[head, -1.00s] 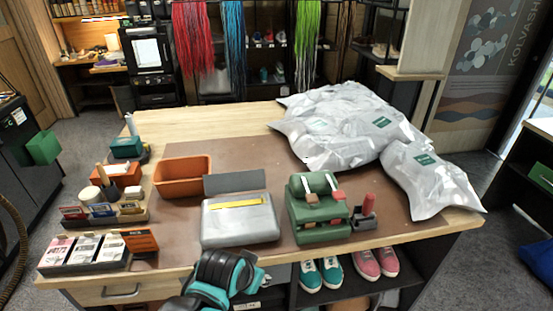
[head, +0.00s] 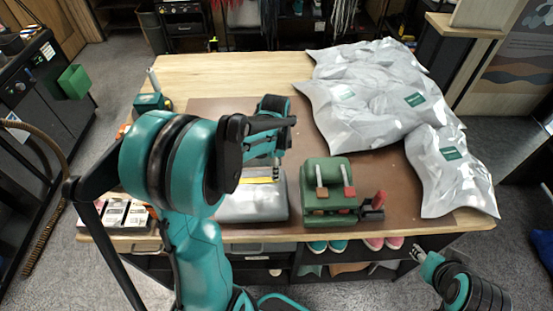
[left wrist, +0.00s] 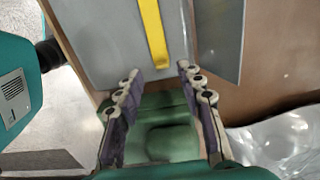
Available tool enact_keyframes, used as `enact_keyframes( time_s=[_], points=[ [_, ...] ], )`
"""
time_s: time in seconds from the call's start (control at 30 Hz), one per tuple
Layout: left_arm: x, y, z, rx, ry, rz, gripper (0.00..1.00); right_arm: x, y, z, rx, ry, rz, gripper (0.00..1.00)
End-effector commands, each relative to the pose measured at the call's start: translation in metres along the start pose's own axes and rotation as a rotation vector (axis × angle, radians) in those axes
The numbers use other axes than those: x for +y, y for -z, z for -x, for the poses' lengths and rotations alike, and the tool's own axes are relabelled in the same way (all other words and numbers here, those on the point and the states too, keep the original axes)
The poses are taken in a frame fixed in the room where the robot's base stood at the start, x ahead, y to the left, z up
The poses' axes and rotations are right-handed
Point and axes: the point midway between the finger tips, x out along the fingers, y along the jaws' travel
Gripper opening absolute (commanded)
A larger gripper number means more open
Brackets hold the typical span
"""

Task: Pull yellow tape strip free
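The yellow tape strip (head: 259,181) lies on the grey case (head: 252,205); my left arm hides part of the case in the head view. In the left wrist view, the strip (left wrist: 153,32) runs down the case's smooth grey surface (left wrist: 98,40) and its end is just beyond my left fingertips. My left gripper (left wrist: 160,72) is open, its two fingers apart on either side of the strip's line, with nothing between them. In the head view the left gripper (head: 276,170) is above the case. My right gripper (head: 420,255) is low at the right, beyond the table's front edge, too small to read.
A green device (head: 329,190) with two levers stands right of the case. A red-handled tool (head: 375,204) is beside it. Grey-white packages (head: 375,95) cover the table's right side. Shoes sit on the shelf below.

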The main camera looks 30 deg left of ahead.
Motion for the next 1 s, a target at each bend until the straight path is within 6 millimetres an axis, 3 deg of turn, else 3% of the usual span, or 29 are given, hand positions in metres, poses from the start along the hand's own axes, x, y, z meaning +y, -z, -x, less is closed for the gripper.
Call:
enact_keyframes(
  time_s=[0.1, 0.27, 0.63, 0.77, 0.8, 1.0],
  points=[
    [-0.001, 0.0, -0.021, 0.0, 0.001, 0.001, 0.38, 0.0, -0.004, -0.006, 0.0, 0.0, 0.0, 0.4],
    [0.0, 0.0, -0.038, 0.0, 0.001, 0.001, 0.38, 0.0, -0.006, -0.009, 0.0, 0.0, 0.0, 0.4],
    [0.0, 0.0, -0.043, 0.0, 0.001, 0.001, 0.38, 0.0, -0.006, -0.009, 0.0, 0.0, 0.0, 0.4],
    [0.0, 0.0, -0.043, 0.0, 0.002, 0.001, 0.04, 0.0, -0.006, -0.009, 0.0, 0.0, 0.0, 0.4],
    [0.0, 0.0, -0.042, 0.0, 0.002, 0.001, 0.0, 0.0, -0.006, -0.009, 0.0, 0.0, 0.0, 0.4],
    [0.0, 0.0, -0.042, 0.0, 0.002, 0.002, 0.0, 0.0, -0.006, -0.009, 0.0, 0.0, 0.0, 0.4]
  ],
)
